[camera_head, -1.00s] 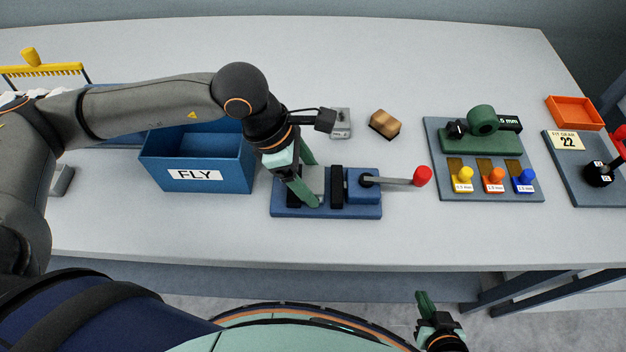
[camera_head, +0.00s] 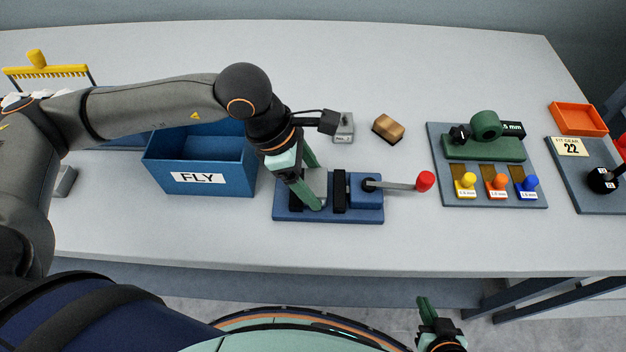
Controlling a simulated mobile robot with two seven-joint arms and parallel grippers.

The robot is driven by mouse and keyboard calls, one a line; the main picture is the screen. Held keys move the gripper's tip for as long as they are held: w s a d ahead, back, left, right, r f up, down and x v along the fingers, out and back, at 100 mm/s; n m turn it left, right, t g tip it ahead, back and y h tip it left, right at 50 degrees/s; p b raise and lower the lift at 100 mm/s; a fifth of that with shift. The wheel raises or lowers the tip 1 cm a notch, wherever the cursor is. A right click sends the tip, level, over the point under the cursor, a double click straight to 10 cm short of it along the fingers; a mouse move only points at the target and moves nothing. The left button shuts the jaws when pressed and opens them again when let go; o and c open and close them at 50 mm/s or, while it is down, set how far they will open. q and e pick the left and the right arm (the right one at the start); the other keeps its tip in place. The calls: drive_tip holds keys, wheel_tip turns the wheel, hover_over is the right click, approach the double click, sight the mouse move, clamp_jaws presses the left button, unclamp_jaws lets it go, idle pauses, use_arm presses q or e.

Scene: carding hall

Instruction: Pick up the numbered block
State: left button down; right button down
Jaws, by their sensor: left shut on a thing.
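My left gripper (camera_head: 312,190) reaches down over the left end of a blue clamp fixture (camera_head: 330,216). Its green fingers are shut on a grey block (camera_head: 318,180) that sits at the fixture, beside the black jaw (camera_head: 339,190). The fingers hide part of this block, and I cannot read a number on it. A small grey metal block (camera_head: 344,130) with a marked front face stands behind, partly covered by my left wrist; its marking is too small to read. My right gripper (camera_head: 426,309) is low at the bottom edge, away from the table top; its finger gap is unclear.
A blue bin (camera_head: 198,191) marked FLY stands left of the fixture. The fixture's red-knobbed lever (camera_head: 425,181) points right. A wooden block (camera_head: 388,129), a gauge board (camera_head: 488,200), an orange tray (camera_head: 578,118) and a gear board (camera_head: 590,202) lie rightward. The front strip is clear.

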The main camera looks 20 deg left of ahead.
use_arm(q)
drive_tip(key=shift+r, duration=0.5)
drive_tip(key=s+d+r, duration=0.9)
drive_tip(key=s+r, duration=0.1)
drive_tip(key=r, duration=0.4)
drive_tip(key=shift+s, duration=0.4)
use_arm(e)
drive_tip(key=shift+w+a+r, duration=0.2)
drive_tip(key=shift+w+a, duration=0.05)
drive_tip(key=shift+a, duration=0.2)
use_arm(q)
drive_tip(key=shift+r, duration=0.1)
